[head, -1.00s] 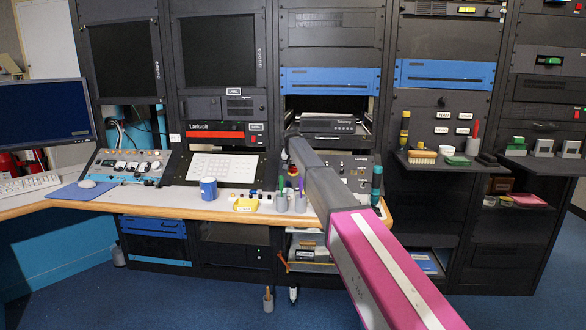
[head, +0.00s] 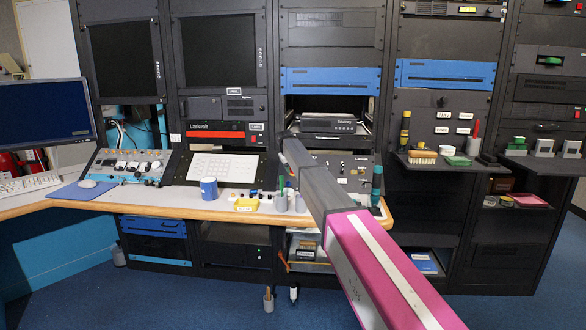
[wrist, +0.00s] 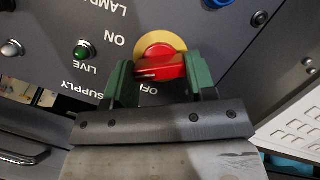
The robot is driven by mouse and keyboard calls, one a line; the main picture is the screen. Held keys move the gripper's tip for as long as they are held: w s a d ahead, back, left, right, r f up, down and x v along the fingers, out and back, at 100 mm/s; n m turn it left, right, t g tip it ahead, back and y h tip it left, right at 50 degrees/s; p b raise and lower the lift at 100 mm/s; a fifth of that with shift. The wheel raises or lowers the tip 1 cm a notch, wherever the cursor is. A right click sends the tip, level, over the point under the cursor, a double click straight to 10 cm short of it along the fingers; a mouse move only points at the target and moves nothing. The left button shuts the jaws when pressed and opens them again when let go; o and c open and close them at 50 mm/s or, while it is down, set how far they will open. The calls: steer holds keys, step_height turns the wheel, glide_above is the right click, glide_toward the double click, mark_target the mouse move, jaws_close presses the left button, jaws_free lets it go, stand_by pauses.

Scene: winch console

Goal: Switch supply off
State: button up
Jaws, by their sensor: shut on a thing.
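The supply switch (wrist: 159,58) is a red rotary handle on a round yellow plate, seen upside down in the wrist view. Its handle lies nearly level in this view, with the words ON and OFF printed beside the plate. My gripper (wrist: 160,78) has green fingers, one on each side of the red handle, and is shut on it. A green lamp (wrist: 83,50) sits by the word LIVE; I cannot tell if it is lit. In the head view my arm hides the switch and gripper in front of the console panel (head: 350,172).
The desk (head: 150,202) holds a blue mug (head: 209,188), a yellow block (head: 246,204) and pen cups. A shelf (head: 440,160) with brushes stands to the right. In the wrist view a white vented panel (wrist: 296,118) is at right and a dark handle (wrist: 25,157) at lower left.

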steer(key=n+t+h, duration=0.1)
steer(key=n, duration=0.4)
steer(key=shift+s+a+f, duration=0.1)
steer(key=shift+a, duration=0.05)
steer(key=n+t, duration=0.1)
steer(key=n, duration=0.4)
steer(key=shift+s+n+h, duration=0.1)
steer(key=shift+n+h, duration=0.3)
steer(key=shift+t, duration=0.3)
steer(key=o, duration=0.9)
steer(key=shift+o, duration=0.2)
steer(key=v, duration=1)
steer(key=shift+s+r, duration=0.25)
steer(key=shift+r, duration=0.05)
steer(key=shift+a, duration=0.15)
